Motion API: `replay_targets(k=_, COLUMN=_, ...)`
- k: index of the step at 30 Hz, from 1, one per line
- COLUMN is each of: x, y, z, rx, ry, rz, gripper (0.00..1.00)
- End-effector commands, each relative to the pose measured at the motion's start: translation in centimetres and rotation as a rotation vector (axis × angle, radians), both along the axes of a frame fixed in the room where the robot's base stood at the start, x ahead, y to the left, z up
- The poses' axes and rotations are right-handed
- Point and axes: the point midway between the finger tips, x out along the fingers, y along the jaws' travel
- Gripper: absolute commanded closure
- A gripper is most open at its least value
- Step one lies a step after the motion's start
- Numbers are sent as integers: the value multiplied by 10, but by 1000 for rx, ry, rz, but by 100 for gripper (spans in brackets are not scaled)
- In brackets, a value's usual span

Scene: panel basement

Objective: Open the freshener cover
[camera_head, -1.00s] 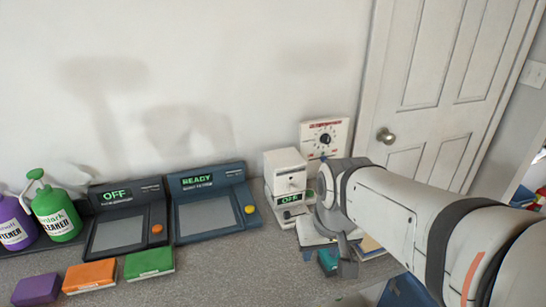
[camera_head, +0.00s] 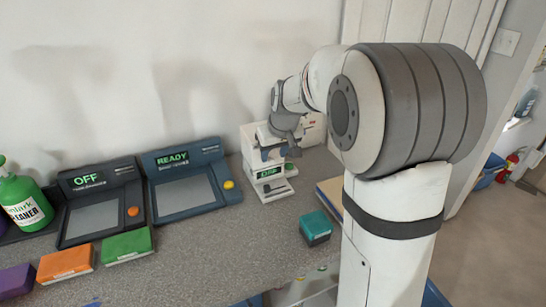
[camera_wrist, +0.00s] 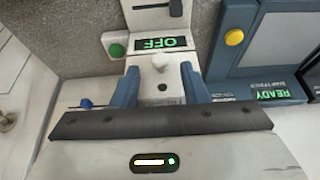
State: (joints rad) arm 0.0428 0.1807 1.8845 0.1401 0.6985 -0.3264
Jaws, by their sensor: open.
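The freshener looks to be the small white machine (camera_head: 250,143) against the wall, with a lit OFF panel (camera_head: 270,172) low on its front and a green button (camera_wrist: 116,49). A pale round knob (camera_wrist: 160,62) shows on its white upper part, which I take to be the cover; it appears closed. My gripper (camera_wrist: 160,72) is open, with its blue fingers on either side of the knob in the wrist view. I cannot tell whether they touch it. In the head view my gripper (camera_head: 272,152) is in front of the machine's upper part and hides much of it.
Two dark consoles reading OFF (camera_head: 100,205) and READY (camera_head: 185,185) stand left of the machine. Orange (camera_head: 66,262), green (camera_head: 127,246) and teal (camera_head: 315,228) blocks lie on the counter, and a green bottle (camera_head: 24,208) stands far left. The counter's middle is clear.

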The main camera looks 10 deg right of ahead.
Motion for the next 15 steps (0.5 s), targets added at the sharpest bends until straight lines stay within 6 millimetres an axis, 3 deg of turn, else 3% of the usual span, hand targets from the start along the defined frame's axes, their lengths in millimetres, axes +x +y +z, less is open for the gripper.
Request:
replay_targets(k=6, x=9, y=2, z=-22, rx=0, ry=1, rz=0, gripper=60)
replay_targets(k=15, x=10, y=3, z=-25, rx=0, ry=0, rz=1, gripper=60)
